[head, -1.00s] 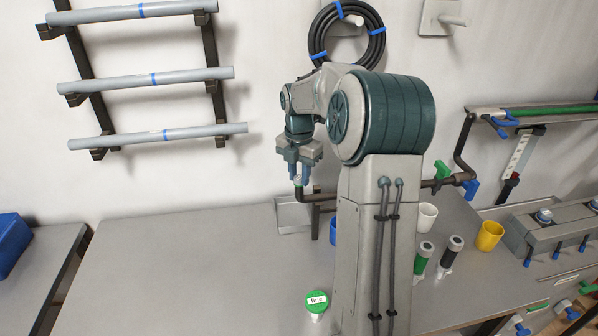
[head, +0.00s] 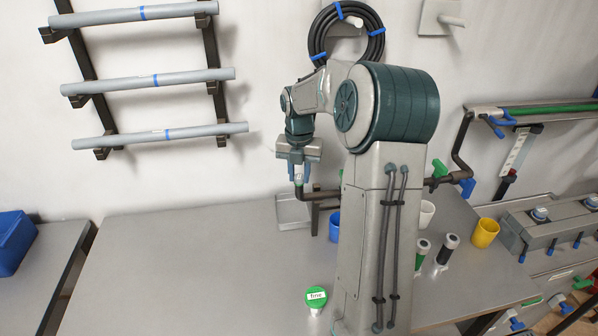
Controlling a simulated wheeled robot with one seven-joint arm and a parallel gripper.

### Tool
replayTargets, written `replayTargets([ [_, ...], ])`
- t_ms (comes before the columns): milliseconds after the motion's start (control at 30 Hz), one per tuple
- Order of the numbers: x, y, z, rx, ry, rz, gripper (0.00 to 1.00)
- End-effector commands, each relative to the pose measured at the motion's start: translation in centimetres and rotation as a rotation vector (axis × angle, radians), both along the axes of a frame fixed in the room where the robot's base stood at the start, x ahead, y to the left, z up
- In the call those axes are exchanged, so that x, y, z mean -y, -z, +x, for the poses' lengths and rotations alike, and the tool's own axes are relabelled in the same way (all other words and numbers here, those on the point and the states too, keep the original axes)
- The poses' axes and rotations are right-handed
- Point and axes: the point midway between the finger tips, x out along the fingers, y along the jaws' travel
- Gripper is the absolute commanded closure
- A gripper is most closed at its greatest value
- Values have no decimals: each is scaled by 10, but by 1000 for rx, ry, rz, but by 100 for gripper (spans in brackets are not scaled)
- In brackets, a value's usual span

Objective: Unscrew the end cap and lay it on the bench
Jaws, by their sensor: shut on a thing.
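My gripper (head: 298,178) points down at the upturned left end of the dark pipe (head: 322,195) near the wall. Its blue fingers are shut on the end cap (head: 299,181), of which only a small pale patch shows between them. The fingers hide most of the cap. I cannot tell whether the cap is still touching the pipe end or just above it. The grey bench (head: 190,265) is bare over its wide left part.
A green-topped labelled container (head: 316,297) stands at the front. White (head: 427,213) and yellow (head: 485,233) cups stand right of my arm.

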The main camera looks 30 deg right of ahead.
Motion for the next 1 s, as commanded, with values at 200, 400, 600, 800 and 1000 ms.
replayTargets([
  [200,0,-2,0,-1,-56,2,100],
  [400,0,-3,-1,-3,-195,2,100],
  [600,0,-2,-1,-2,-321,3,100],
  [800,0,-1,0,-1,-395,1,100],
  [1000,0,0,0,-1,-400,1,100],
])
